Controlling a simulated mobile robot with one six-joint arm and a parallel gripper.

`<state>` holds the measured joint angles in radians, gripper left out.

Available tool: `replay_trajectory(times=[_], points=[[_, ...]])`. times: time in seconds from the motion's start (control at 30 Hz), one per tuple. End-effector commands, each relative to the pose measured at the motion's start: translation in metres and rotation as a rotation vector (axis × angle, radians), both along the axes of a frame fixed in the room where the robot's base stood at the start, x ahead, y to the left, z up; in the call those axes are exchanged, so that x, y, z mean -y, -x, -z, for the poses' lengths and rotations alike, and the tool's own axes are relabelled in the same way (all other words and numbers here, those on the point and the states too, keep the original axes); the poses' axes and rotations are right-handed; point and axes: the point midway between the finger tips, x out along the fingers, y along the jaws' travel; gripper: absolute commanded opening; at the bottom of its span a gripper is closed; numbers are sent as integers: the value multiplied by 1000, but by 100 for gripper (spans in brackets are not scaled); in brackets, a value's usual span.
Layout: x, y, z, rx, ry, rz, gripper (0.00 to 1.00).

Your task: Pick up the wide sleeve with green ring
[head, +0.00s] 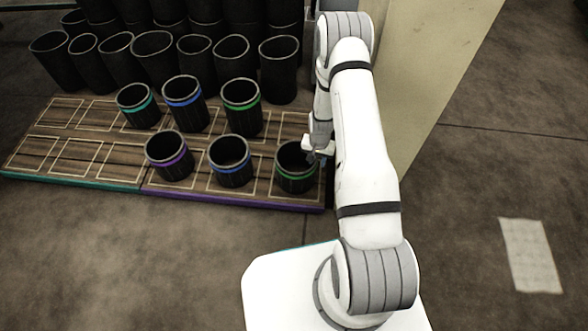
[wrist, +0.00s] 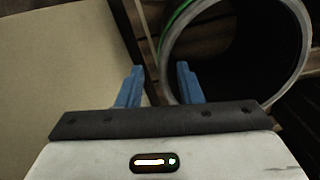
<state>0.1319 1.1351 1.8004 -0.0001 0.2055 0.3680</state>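The wide sleeve with green ring (head: 296,172) is a short black cylinder with a grey rim, standing upright at the front right of the wooden board. In the wrist view its round opening (wrist: 240,50) fills the upper right, with the green band along its left side. My gripper (head: 318,156) is at the sleeve's right edge in the head view.
A taller green-ringed sleeve (head: 242,108) stands behind. Blue-ringed (head: 231,162) and purple-ringed (head: 170,157) sleeves stand to the left in the front row. Plain black sleeves (head: 280,70) crowd the back. A beige panel (head: 430,60) rises right of the board (head: 80,155). Floor in front is clear.

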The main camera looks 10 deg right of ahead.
Motion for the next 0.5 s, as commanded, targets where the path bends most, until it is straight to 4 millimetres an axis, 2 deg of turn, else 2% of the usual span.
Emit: replay_trajectory(times=[0.03, 0.2, 0.5], points=[[-1, -2, 13, 0, 0, -1, 33], [-2, -5, 37, -1, 0, 0, 33], [-2, -5, 39, 0, 0, 1, 31]])
